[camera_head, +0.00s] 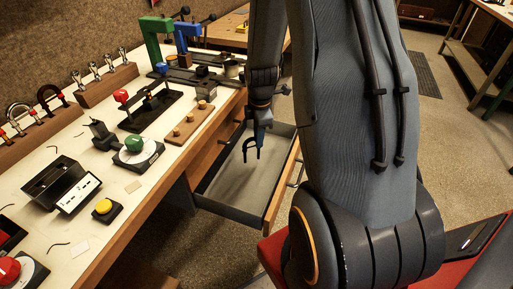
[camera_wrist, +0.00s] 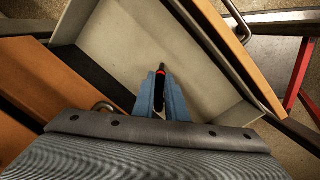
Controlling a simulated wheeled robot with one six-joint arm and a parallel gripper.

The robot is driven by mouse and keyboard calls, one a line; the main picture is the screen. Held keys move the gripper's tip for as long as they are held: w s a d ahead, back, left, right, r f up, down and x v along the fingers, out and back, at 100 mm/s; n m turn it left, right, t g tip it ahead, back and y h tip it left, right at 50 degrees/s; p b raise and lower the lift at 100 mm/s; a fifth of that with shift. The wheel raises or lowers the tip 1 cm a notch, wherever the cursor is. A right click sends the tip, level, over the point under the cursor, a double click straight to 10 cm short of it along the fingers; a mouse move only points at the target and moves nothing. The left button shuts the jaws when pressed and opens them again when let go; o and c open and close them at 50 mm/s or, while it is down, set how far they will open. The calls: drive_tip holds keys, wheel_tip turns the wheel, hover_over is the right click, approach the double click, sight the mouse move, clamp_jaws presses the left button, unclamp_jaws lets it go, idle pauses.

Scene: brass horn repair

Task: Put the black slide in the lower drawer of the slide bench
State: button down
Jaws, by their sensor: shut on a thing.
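My gripper (camera_head: 260,129) is shut on the black slide (camera_head: 247,149), a dark U-shaped tube that hangs from the fingertips. In the wrist view my blue fingers (camera_wrist: 161,92) close around the black slide (camera_wrist: 162,70), and a little red shows at its ends. The open drawer (camera_head: 224,188) of the slide bench has a grey tray and a wooden front. It looks empty. The slide is over the drawer; its exact height above the floor is hard to tell. The drawer floor also fills the middle of the wrist view (camera_wrist: 211,92).
The bench top (camera_head: 115,205) carries several fixtures, a green and blue stand (camera_head: 157,43), and wooden racks with U-shaped slides (camera_head: 50,94). The drawer's wooden front (camera_head: 284,186) and grey side walls stand around the slide. Part of the drawer's right side is near my arm.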

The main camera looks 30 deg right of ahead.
drive_tip(key=shift+f, duration=2.15)
drive_tip(key=shift+f, duration=0.1)
drive_tip(key=c, duration=1.8)
unclamp_jaws()
drive_tip(key=shift+o, duration=0.2)
wheel_tip(320, 180, up, 12)
drive_tip(key=s, duration=0.1)
drive_tip(key=shift+a, duration=0.15)
drive_tip(key=s+a+r+m, duration=0.3)
drive_tip(key=s+a+m, duration=0.4)
drive_tip(key=a, duration=0.1)
drive_tip(key=s+a+r+m+g, duration=0.1)
drive_tip(key=s+a+r+m, duration=0.1)
drive_tip(key=s+a+m, duration=0.5)
drive_tip(key=shift+s+a+r+m, duration=0.35)
drive_tip(key=shift+r+m, duration=0.05)
